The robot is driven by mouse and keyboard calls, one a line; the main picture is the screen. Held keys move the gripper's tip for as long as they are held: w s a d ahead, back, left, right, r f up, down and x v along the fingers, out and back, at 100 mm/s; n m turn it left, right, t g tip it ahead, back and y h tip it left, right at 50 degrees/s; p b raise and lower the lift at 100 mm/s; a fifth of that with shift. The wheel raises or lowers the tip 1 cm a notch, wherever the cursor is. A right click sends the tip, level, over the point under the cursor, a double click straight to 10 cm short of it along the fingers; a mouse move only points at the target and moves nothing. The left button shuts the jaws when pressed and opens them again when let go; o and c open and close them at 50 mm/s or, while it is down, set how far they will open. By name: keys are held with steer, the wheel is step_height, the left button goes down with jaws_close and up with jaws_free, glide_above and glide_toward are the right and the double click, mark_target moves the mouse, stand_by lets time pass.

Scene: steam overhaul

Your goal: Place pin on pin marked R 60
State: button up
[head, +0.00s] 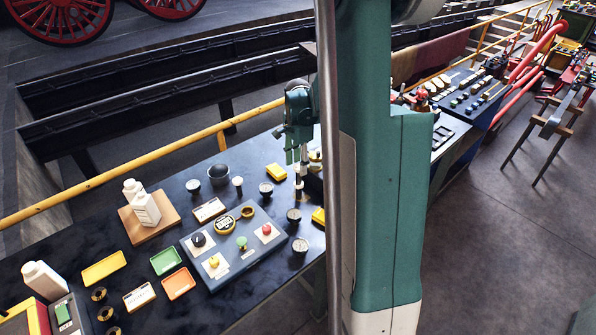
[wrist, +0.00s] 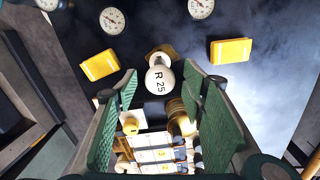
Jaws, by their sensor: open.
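A pin with a round white top marked "R 25" (wrist: 159,80) stands just beyond and between my fingertips in the wrist view. A brass-coloured part shows behind its top. My gripper (wrist: 160,95) is open, with green pads on either side and a gap around the pin. In the head view my gripper (head: 299,150) points down over the bench, above a slim light-and-dark upright piece (head: 299,185). Several small white, gold and dark pieces (wrist: 155,153) show lower between the fingers in the wrist view. I can read no "R 60" mark in either view.
Yellow blocks (wrist: 231,50) and round dials (wrist: 112,20) lie around the pin. A yellow rail (head: 150,150) runs behind. My column hides the bench's right part.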

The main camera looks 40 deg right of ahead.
steer(key=shift+r, duration=3)
steer(key=shift+a+r, duration=0.25)
steer(key=shift+a, duration=0.15)
steer(key=s+a+r+n+t, duration=0.1)
steer(key=s+a+r+n, duration=0.25)
steer(key=a+r, duration=0.4)
steer(key=s+a+r+n+t, duration=0.25)
steer(key=a+r+n, duration=0.2)
steer(key=a, duration=0.65)
steer(key=s+a+r+n+t, duration=0.1)
steer(key=s+a+n+t, duration=0.2)
steer(key=s+a+n, duration=0.9)
steer(key=s+a, duration=0.3)
steer(key=a, duration=0.2)
steer(key=shift+s+a+t, duration=0.15)
steer(key=shift+a+t, duration=0.05)
steer(key=shift+t, duration=0.15)
